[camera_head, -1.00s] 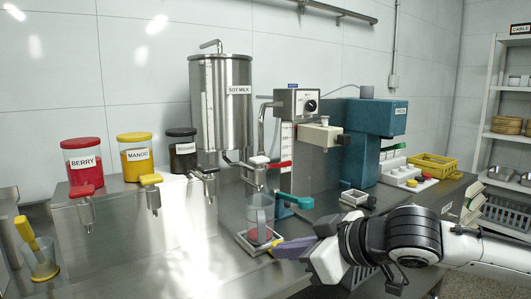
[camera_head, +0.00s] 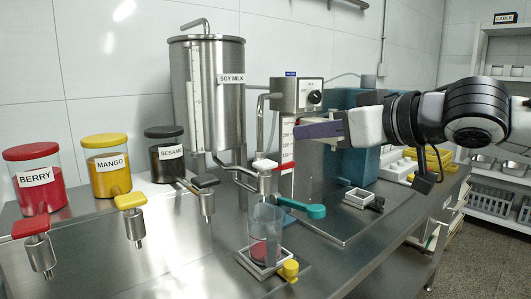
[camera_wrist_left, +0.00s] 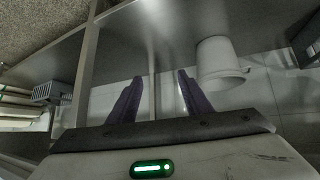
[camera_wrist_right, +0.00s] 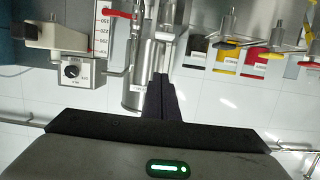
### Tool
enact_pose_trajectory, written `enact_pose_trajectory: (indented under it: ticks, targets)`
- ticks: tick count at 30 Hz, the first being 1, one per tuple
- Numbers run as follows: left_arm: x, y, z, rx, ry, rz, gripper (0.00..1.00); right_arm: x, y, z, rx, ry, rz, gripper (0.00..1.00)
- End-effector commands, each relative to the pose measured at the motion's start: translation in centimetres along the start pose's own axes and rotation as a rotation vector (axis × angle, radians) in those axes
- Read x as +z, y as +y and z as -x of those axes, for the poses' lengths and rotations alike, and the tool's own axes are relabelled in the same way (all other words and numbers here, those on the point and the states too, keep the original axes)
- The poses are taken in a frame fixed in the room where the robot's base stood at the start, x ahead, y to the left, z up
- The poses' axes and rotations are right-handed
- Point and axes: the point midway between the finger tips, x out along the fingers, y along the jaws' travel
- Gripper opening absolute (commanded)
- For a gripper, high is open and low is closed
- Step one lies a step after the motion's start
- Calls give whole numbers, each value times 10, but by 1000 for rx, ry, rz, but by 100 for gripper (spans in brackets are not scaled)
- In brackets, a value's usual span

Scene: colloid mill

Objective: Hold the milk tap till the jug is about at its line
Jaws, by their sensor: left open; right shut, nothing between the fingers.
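The jug (camera_head: 265,235) is clear, with red stuff at its bottom, and stands upright on a small metal tray (camera_head: 246,264). Its line cannot be made out. The steel soy milk tank (camera_head: 209,100) stands behind it. My right gripper (camera_head: 297,131) is shut and empty, above and right of the tap, in front of the red-and-white scale. It also shows in the right wrist view (camera_wrist_right: 160,76). My left gripper (camera_wrist_left: 160,77) is open and empty, away from the counter top.
Berry (camera_head: 37,180), mango (camera_head: 107,168) and sesame (camera_head: 165,155) jars stand at left with taps in front. A knob box (camera_head: 299,95) and a blue machine (camera_head: 350,158) are behind my right arm. A white bucket (camera_wrist_left: 216,60) is near my left gripper.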

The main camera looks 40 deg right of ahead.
Motion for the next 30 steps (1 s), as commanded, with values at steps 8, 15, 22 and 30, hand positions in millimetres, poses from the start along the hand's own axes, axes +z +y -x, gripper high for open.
enact_pose_trajectory:
  ticks: [8, 15, 22, 30]
  targets:
    - [10, 2, 4, 2, -20, 4, 45, 0, 0, -4, -2, -2, 1, 0]
    - [0, 3, 12, 1, -20, 1, 45, -2, -2, -31, -7, -5, -4, 0]
    - [-13, 1, 19, -4, -12, 7, 45, -4, -1, -58, -5, 0, -5, 0]
    - [-18, -3, 29, -12, -17, 16, 45, -4, 0, -88, -3, 1, -6, 0]
